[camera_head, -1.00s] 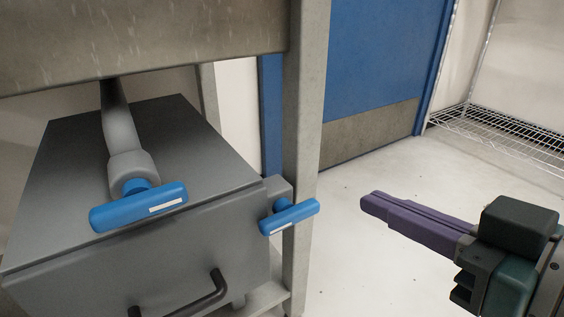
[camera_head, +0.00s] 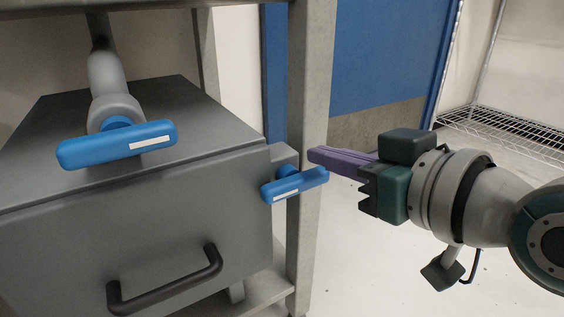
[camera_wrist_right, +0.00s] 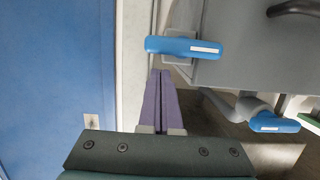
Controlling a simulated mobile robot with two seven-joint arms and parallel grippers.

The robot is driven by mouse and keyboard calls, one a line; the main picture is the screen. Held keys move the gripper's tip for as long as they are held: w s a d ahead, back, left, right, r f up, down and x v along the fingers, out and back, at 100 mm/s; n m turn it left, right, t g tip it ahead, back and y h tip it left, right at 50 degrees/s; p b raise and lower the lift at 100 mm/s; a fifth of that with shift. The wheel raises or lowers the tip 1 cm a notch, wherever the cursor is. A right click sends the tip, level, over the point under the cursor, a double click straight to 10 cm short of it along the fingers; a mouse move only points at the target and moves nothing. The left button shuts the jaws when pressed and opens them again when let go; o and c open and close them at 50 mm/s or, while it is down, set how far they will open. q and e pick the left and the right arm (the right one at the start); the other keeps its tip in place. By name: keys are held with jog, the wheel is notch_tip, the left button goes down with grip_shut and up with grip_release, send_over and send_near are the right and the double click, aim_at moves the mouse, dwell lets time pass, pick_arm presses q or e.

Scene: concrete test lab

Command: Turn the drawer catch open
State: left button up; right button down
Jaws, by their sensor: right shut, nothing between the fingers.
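The drawer catch is a blue bar handle (camera_head: 295,185) with a white label, on a grey block at the right side of the grey drawer box (camera_head: 150,230). It also shows in the right wrist view (camera_wrist_right: 184,47). My right gripper (camera_head: 312,155) has its purple fingers shut and empty. In the head view the fingertips are close to the catch's right end, slightly above it in the picture. In the wrist view the fingertips (camera_wrist_right: 161,73) point at the catch with a small gap showing. I cannot tell if they touch. My left gripper is not in view.
A second blue handle (camera_head: 117,144) sits on a grey pipe above the drawer box. A black drawer pull (camera_head: 168,282) is on the front. A grey post (camera_head: 306,120) stands behind the catch. Open floor lies to the right, with a wire rack (camera_head: 510,135) beyond.

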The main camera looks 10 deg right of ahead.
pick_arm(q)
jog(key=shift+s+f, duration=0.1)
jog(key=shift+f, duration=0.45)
pick_arm(e)
jog(key=shift+s+f, duration=0.15)
jog(key=shift+f, duration=0.5)
jog(key=shift+r, duration=0.1)
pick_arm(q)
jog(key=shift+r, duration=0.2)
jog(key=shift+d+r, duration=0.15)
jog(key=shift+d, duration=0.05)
pick_arm(e)
jog(key=shift+d+m, duration=0.15)
jog(key=shift+m, duration=0.15)
pick_arm(q)
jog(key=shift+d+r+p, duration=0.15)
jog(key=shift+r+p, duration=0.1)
jog(key=shift+p, duration=0.1)
pick_arm(e)
jog(key=shift+f+m, duration=0.2)
jog(key=shift+m, duration=0.1)
